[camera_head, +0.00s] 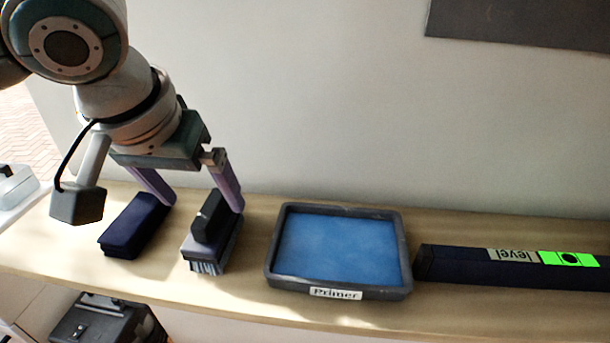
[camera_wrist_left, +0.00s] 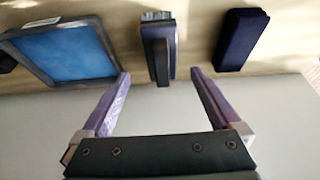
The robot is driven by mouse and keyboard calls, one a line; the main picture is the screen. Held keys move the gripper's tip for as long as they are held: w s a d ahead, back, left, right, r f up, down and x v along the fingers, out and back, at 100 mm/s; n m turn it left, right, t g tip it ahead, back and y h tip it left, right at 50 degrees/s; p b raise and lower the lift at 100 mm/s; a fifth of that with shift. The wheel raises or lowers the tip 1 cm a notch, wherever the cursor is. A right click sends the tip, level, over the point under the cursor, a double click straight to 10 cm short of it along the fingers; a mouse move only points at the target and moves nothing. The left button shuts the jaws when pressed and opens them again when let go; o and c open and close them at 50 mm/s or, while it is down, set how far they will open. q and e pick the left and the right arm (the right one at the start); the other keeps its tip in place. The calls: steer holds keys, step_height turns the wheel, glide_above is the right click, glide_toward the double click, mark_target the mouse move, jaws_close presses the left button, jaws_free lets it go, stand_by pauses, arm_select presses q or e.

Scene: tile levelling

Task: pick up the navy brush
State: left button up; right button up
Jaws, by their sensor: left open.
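A brush (camera_head: 208,242) with a dark upright handle, a grey-navy body and pale bristles at its front edge rests on the wooden shelf. It also shows in the left wrist view (camera_wrist_left: 158,32), at top centre. My left gripper (camera_head: 202,204) is open and empty, pointing down at the brush. In the left wrist view the fingertips (camera_wrist_left: 160,74) lie either side of the brush's near end, with gaps on both sides. I cannot tell their exact height. A plain navy block (camera_head: 134,226) lies left of the brush; no bristles show on it. My right gripper is not in view.
A dark tray of blue liquid labelled Primer (camera_head: 341,293) stands right of the brush. A long navy level (camera_head: 460,266) lies further right. The wall (camera_head: 330,110) rises close behind the shelf (camera_head: 225,302). A black case (camera_head: 105,322) sits below the shelf's front edge.

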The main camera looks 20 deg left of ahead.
mark_target(216, 218)
arm_select(q)
steer(key=shift+x, duration=1.25)
steer(key=shift+w+a+b+x, duration=0.1)
steer(key=shift+b+x, duration=0.15)
steer(key=shift+x, duration=1.15)
steer(key=shift+w+a+b+x, duration=0.15)
steer(key=shift+b+x, duration=0.1)
steer(key=shift+x, duration=1.2)
steer(key=shift+r, duration=0.15)
jaws_close()
